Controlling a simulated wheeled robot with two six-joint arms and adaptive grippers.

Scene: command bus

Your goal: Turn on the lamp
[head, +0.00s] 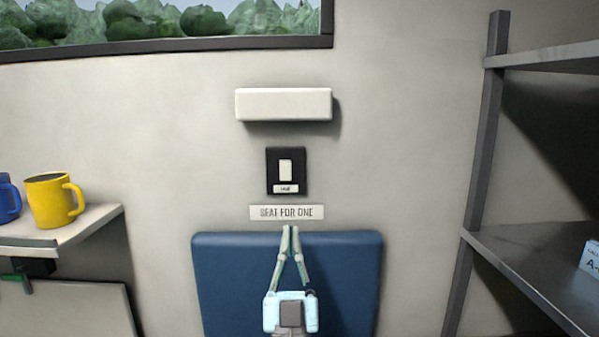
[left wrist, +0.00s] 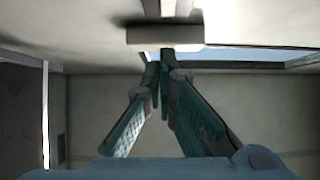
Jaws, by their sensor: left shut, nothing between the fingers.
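The lamp (head: 283,104) is a white oblong box on the wall, with no clear glow. Below it is a black switch plate (head: 286,170) with a white rocker and a small label too small to read for sure. My left gripper (head: 290,230) is shut and empty, pointing up. In the head view its fingertips overlap the lower edge of the sign, below the switch and apart from it. In the left wrist view the fingers (left wrist: 164,75) come together in the middle, and a pale box (left wrist: 165,37) shows beyond them. My right gripper is not in view.
A "SEAT FOR ONE" sign (head: 286,212) is above a blue seat back (head: 235,285). A shelf (head: 90,222) at left holds a yellow mug (head: 50,203) and a blue mug (head: 8,200). A metal rack (head: 478,150) stands at right. The wall around the switch is clear.

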